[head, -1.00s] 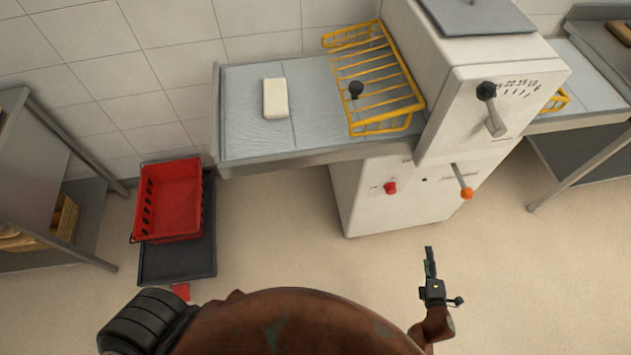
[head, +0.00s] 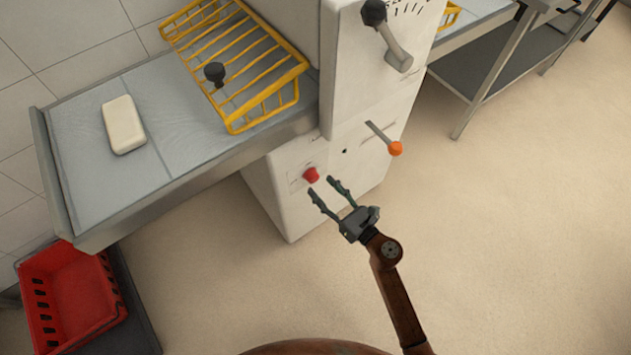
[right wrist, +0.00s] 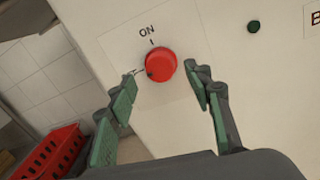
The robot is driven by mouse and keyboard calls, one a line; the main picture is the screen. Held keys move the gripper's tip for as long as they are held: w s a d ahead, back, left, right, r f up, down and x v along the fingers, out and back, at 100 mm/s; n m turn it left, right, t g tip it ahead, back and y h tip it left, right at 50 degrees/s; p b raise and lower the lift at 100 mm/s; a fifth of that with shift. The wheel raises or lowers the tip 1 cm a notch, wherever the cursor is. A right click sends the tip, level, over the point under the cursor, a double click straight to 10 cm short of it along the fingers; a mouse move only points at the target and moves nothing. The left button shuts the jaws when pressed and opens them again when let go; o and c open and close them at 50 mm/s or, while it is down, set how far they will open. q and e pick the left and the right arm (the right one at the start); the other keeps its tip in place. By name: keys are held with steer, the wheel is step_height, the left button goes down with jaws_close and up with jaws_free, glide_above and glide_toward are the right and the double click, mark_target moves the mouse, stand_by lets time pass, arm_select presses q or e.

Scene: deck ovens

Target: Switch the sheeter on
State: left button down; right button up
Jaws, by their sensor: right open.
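The sheeter (head: 345,110) is a white machine with a grey side table. Its red knob (head: 311,175) sits low on the front panel. In the right wrist view the red knob (right wrist: 161,64) is round, with "ON" printed above it and another label, partly hidden by a finger, at its left; a dark mark shows on its lower left edge. My right gripper (head: 330,187) is open and empty, just in front of the knob. In the right wrist view its fingers (right wrist: 163,95) lie on either side below the knob, apparently not touching it. My left gripper is not in view.
An orange-tipped lever (head: 396,148) sticks out right of the knob. A black-knobbed handle (head: 398,58) is higher up. A yellow wire guard (head: 240,75) and a pale dough block (head: 123,125) are on the table. A red crate (head: 68,300) stands lower left. The floor at right is clear.

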mark_target(312, 176)
steer(key=shift+x, duration=1.4)
steer(key=shift+c, duration=0.2)
steer(key=c, duration=1.1)
